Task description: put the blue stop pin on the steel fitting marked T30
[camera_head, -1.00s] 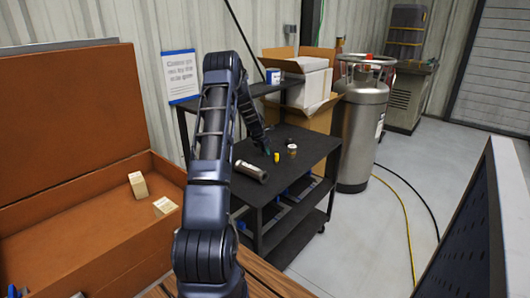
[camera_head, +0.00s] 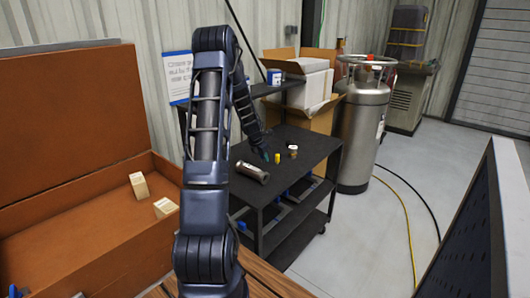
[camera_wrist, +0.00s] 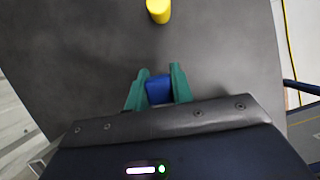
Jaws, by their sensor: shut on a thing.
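My gripper (camera_wrist: 158,88) is shut on a blue block-like piece, the blue stop pin (camera_wrist: 158,91), in the wrist view. Its green fingers sit on either side of it, above the dark cart top. In the head view my gripper (camera_head: 267,156) is over the cart, and the pin cannot be made out there. A grey metal cylinder (camera_head: 252,171) lies on the cart's near left part. No T30 mark is readable, so I cannot tell whether it is the steel fitting.
A yellow cylinder (camera_head: 277,158) stands near my gripper; it also shows in the wrist view (camera_wrist: 158,10). A small brown, white-topped item (camera_head: 292,150) is to its right. The black cart (camera_head: 308,146) has bare top around them. A brown case (camera_head: 85,236) and a steel tank (camera_head: 361,130) flank it.

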